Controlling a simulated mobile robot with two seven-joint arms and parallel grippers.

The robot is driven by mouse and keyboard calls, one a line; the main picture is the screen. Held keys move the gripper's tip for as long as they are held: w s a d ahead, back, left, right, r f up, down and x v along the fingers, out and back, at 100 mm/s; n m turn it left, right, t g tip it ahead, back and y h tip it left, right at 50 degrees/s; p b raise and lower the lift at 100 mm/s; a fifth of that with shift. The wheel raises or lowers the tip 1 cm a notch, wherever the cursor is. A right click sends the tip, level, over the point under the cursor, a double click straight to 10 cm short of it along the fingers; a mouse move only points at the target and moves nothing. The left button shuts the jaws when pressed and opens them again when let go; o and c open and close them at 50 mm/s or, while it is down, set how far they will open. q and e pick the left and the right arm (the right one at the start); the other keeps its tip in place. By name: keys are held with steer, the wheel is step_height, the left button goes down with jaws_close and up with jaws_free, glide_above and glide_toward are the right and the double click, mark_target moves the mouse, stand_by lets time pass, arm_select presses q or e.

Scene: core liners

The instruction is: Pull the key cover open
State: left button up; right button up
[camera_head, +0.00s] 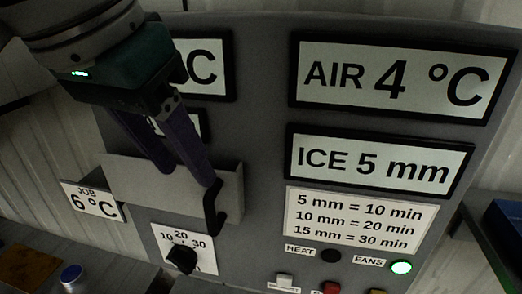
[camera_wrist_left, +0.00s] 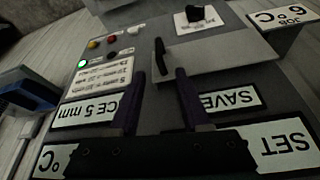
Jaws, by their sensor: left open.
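The key cover (camera_head: 228,192) is a flat grey plate on the panel, with a black upright handle (camera_head: 213,215) at its right end. In the left wrist view the cover (camera_wrist_left: 225,55) lies flat, and its black handle (camera_wrist_left: 160,56) stands just beyond the gap between my fingertips. My left gripper (camera_head: 188,176), with purple fingers, is open and empty in front of the cover, its tips close to the handle. I cannot tell whether a finger touches the handle. My left gripper hides part of the cover in the head view. My right gripper is not in view.
The dark panel carries an AIR 4 °C sign (camera_head: 390,75), an ICE 5 mm sign (camera_head: 378,165) and a minutes chart (camera_head: 360,220). A black timer knob (camera_head: 182,258) sits below the cover. A green FANS light (camera_head: 401,267) and buttons are lower right. A JOB 6 °C label (camera_head: 92,203) is left.

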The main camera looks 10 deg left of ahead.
mark_target(206, 203)
arm_select(q)
steer(key=x, duration=0.2)
steer(key=p+x, duration=0.1)
steer(key=x, duration=0.5)
steer(key=shift+s+f+p, duration=0.2)
steer(key=shift+s+p, duration=0.05)
steer(key=shift+p, duration=0.15)
steer(key=shift+w+f, duration=0.25)
steer(key=shift+f, duration=0.2)
jaws_close()
steer(key=shift+d, duration=0.1)
stand_by(0.4)
